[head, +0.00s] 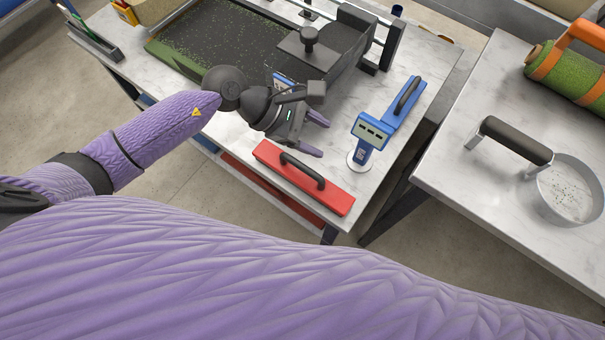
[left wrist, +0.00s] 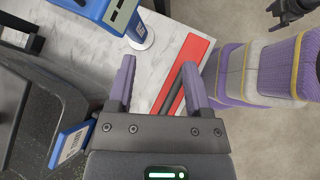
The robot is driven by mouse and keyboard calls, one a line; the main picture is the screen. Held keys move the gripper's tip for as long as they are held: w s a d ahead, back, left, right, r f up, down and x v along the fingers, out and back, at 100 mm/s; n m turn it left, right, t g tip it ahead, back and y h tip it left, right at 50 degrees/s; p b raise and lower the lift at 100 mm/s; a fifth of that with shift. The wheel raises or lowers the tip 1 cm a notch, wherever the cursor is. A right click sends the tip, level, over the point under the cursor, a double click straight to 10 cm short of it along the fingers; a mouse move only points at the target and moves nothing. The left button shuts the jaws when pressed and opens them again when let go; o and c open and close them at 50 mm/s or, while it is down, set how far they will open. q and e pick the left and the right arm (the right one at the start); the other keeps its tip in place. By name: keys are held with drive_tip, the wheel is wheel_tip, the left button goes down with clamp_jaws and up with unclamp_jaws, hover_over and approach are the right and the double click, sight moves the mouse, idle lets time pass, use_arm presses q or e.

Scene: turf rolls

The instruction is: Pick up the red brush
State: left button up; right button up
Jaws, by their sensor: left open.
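The red brush (head: 328,193) is a long red block with a black arched handle. It lies near the front edge of the marble-topped table. My left gripper (head: 314,136) is open just beyond the brush in the head view, its purple fingers apart and empty. In the left wrist view the red brush (left wrist: 194,48) shows past the fingers of my left gripper (left wrist: 158,76). Its black handle appears between the fingers, close to the right one, with no clear contact. The right finger hides part of the brush. A dark end part of my other arm shows at the upper right there, its jaws unclear.
A blue device (head: 370,134) on a round white base and a blue tool with a black handle (head: 407,93) stand right of the gripper. A dark tray (head: 220,40) lies behind. A second table (head: 470,190) across a gap holds a round sieve (head: 568,190) and a turf roll (head: 560,78).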

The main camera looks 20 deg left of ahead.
sight(296, 162)
use_arm(q)
drive_tip(key=a+f+m+y, duration=0.1)
drive_tip(key=a, duration=0.1)
drive_tip(key=a+f+m+g+y, duration=0.1)
drive_tip(key=a+y, duration=0.1)
drive_tip(key=a+m+y, duration=0.1)
drive_tip(key=a, duration=0.1)
drive_tip(key=shift+s+a+f+y, duration=0.15)
drive_tip(key=shift+a+f+y, duration=0.15)
drive_tip(key=shift+f, duration=0.1)
drive_tip(key=shift+m+g, duration=0.3)
drive_tip(key=x, duration=0.3)
drive_tip(key=b+x, duration=0.1)
drive_tip(key=x, duration=0.2)
drive_tip(key=s+b+x, duration=0.1)
drive_tip(key=x, duration=0.2)
drive_tip(key=shift+f, duration=0.45)
drive_tip(key=shift+a, duration=0.1)
clamp_jaws()
drive_tip(key=shift+w, duration=0.1)
